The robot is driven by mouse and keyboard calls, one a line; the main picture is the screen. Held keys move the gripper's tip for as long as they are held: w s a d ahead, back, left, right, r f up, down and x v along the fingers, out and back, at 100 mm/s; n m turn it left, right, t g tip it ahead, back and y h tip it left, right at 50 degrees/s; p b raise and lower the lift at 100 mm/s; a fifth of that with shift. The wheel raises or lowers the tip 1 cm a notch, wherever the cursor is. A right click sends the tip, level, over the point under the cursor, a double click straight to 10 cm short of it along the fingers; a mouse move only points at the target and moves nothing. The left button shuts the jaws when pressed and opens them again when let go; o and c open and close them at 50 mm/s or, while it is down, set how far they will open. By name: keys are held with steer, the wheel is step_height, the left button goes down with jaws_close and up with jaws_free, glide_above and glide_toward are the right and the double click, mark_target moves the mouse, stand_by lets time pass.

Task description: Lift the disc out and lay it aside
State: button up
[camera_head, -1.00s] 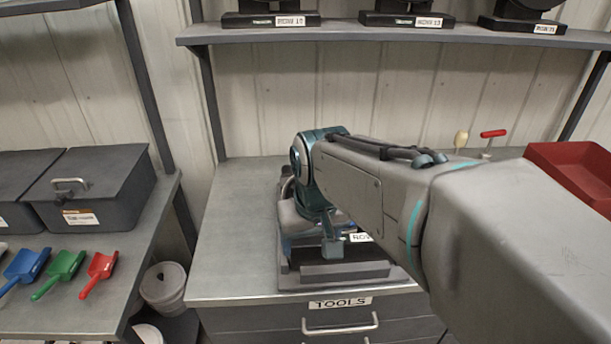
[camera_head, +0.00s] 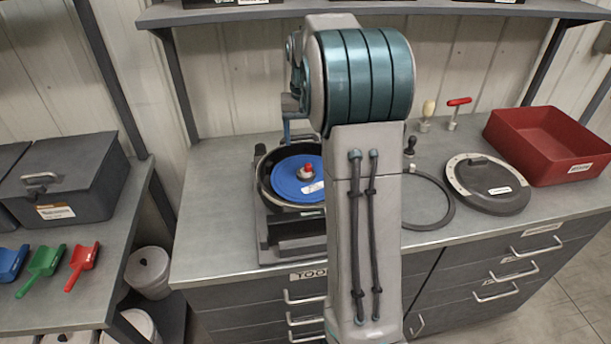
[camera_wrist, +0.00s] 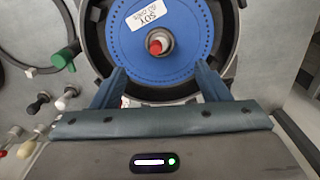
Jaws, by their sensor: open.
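The blue disc (camera_head: 292,181) lies inside the round dark housing of the seed meter (camera_head: 268,205) on the bench. It has a ring of small holes, a white label and a red-tipped hub (camera_head: 306,172) at its centre. In the wrist view the disc (camera_wrist: 190,60) fills the upper middle, with its red and white hub (camera_wrist: 159,42) between and beyond my fingers. My gripper (camera_wrist: 158,78) is open and empty, its two fingers over the near edge of the housing. In the head view my arm hides the right side of the housing and most of my gripper.
A dark ring (camera_head: 442,208) and a round cover (camera_head: 488,183) lie on the bench to the right, with a red tray (camera_head: 550,147) behind. Small handled tools (camera_head: 453,115) stand near the wall. A shelf (camera_head: 380,13) runs above. Bare bench lies left of the meter (camera_head: 207,225).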

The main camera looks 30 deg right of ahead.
mark_target(306, 166)
step_height(306, 166, down, 6)
steer(key=shift+r, duration=0.15)
steer(key=shift+s+f+p, duration=0.15)
steer(key=shift+f+p, duration=0.75)
steer(key=shift+f, duration=1.9)
steer(key=c, duration=1.1)
